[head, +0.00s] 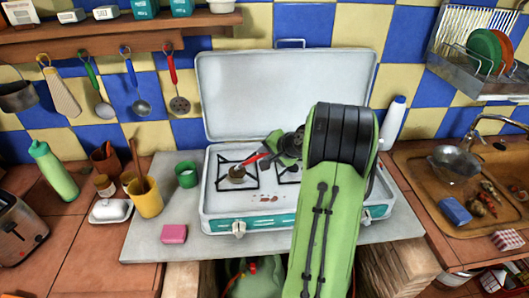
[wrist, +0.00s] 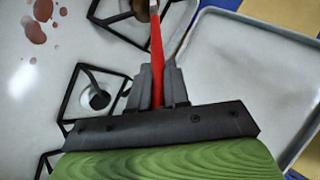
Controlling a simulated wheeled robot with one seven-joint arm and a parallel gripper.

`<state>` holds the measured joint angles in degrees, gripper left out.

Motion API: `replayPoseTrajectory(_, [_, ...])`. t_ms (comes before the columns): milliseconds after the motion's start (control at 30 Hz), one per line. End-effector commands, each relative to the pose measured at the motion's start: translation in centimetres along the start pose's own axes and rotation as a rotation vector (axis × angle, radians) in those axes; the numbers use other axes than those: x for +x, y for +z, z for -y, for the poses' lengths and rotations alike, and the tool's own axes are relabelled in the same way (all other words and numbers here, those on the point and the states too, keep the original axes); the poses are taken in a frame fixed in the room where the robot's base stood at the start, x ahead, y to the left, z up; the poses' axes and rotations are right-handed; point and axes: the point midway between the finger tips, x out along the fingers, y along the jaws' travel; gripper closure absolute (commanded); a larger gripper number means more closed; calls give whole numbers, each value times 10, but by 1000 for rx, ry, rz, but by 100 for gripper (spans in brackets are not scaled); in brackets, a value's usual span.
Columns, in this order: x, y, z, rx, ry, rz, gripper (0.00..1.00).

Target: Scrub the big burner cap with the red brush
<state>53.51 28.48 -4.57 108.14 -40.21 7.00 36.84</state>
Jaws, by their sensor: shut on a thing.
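My gripper (head: 278,152) is over the open camping stove (head: 215,212), shut on the red brush (head: 252,160). In the wrist view the gripper (wrist: 158,85) holds the brush's red handle (wrist: 156,45), which points to the picture's top. A brownish burner cap (head: 236,174) sits inside the left grate, and the brush's far end is at or just above it. I cannot tell whether they touch. The bristles are not clear in either view. A small dark burner (wrist: 98,98) lies in the other grate, partly hidden by my arm in the head view.
Reddish stains (head: 268,198) mark the stove top. The raised lid (head: 285,95) stands behind. A green cup (head: 187,174), a yellow mug (head: 148,198) and a pink sponge (head: 174,234) are left of the stove. A white bottle (head: 393,122) stands to the right, before the sink (head: 430,195).

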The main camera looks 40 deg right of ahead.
Motion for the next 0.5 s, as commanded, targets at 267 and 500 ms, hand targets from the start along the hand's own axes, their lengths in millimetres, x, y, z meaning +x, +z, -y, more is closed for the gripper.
replayPoseTrajectory(267, [-1,-2,-3,1,4,1,100])
replayPoseTrajectory(500, [4,6,4,-1,2,2,100])
